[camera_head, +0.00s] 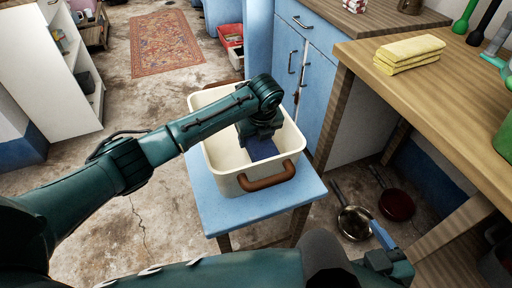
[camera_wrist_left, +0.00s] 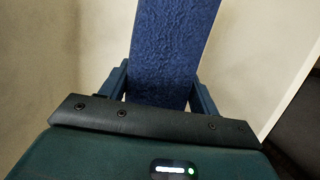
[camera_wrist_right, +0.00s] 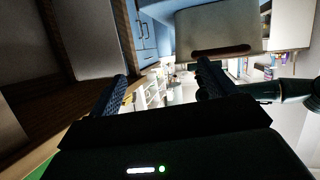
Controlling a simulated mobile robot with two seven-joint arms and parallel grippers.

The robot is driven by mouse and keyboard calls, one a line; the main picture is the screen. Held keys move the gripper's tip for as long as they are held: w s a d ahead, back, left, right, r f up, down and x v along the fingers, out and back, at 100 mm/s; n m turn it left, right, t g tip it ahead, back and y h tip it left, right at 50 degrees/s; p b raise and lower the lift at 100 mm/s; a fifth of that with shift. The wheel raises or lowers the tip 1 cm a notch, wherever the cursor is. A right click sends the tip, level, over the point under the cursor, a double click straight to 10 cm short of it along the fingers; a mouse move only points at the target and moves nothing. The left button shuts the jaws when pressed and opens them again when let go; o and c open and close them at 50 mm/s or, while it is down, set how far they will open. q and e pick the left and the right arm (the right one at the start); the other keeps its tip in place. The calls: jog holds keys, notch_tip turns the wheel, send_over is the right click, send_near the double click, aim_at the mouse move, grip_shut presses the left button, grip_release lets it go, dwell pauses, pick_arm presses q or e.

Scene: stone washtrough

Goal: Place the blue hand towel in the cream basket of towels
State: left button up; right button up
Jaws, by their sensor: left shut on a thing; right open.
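The blue hand towel (camera_head: 263,149) is gripped by my left gripper (camera_head: 258,135), which reaches down inside the cream basket (camera_head: 228,182). In the left wrist view the towel (camera_wrist_left: 176,45) runs up from between the fingers (camera_wrist_left: 160,92), with the cream basket walls (camera_wrist_left: 60,50) around it. Whether the towel touches the basket floor is hard to tell. The basket has a brown handle (camera_head: 267,176) and stands on a blue stool. My right gripper (camera_head: 385,240) is low at the right, apart from the basket; its fingers are apart and empty in the right wrist view (camera_wrist_right: 158,88).
The blue stool (camera_head: 216,215) holds the basket. A wooden counter (camera_head: 420,90) with folded yellow cloths (camera_head: 409,52) is at the right. Pans (camera_head: 354,222) lie on the floor beneath it. Blue cabinets (camera_head: 318,75) stand behind the basket. Open floor with a rug (camera_head: 166,42) is at the left.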

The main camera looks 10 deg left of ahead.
pick_arm(q)
notch_tip(320, 180, down, 3)
jog(key=shift+f+b, duration=0.2)
jog(key=shift+b, duration=0.25)
jog(key=shift+f, duration=0.2)
pick_arm(e)
jog(key=shift+w+a+f+t, duration=0.1)
jog(key=shift+w+a+t, duration=0.05)
jog(key=shift+w+t, duration=0.25)
pick_arm(q)
jog(key=shift+f, duration=0.1)
jog(key=o, duration=1.3)
jog(key=p+v, duration=0.3)
jog(key=v, duration=0.9)
jog(key=shift+p, duration=0.4)
pick_arm(e)
jog(key=r, duration=0.1)
jog(key=s+d+r+m, duration=0.1)
jog(key=shift+s+r, duration=0.15)
jog(key=shift+r, duration=0.2)
jog(key=shift+d, duration=0.1)
